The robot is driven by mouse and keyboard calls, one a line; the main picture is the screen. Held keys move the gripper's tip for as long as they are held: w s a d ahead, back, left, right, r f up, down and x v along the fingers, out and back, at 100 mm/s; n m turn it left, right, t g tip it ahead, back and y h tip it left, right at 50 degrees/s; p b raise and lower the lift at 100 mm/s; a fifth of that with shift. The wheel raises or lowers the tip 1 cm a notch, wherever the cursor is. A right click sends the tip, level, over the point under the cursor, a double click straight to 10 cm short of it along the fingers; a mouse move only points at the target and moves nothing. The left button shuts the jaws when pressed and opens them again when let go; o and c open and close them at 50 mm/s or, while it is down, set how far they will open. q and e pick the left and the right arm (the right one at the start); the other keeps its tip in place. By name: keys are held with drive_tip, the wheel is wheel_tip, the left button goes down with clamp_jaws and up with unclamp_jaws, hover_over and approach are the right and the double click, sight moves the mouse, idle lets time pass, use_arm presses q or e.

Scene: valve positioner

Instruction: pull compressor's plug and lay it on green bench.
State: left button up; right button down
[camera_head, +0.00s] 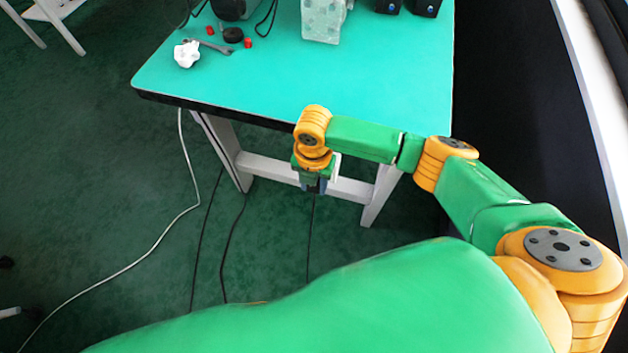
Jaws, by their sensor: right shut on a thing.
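The green bench (350,85) has a bright green top with a dark front edge and white legs. My right gripper (314,188) points down just in front of the bench's front edge, below the level of its top. It is shut on a small dark plug (314,189), mostly hidden between the fingers. A thin black cable (311,235) hangs straight down from it towards the floor. I cannot make out the compressor in this view. My left gripper is not in view.
On the bench lie a white crumpled piece (186,54), a wrench (216,46), a black round part (233,34) and small red caps (248,43). A clear block (323,20) stands at the back. The bench's front middle and right are bare. Cables (180,215) cross the floor.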

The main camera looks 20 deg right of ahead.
drive_tip(key=s+a+p, duration=0.2)
drive_tip(key=s, duration=0.1)
drive_tip(key=shift+s+a+p, duration=0.1)
drive_tip(key=shift+s+p, duration=0.05)
drive_tip(key=shift+p, duration=0.25)
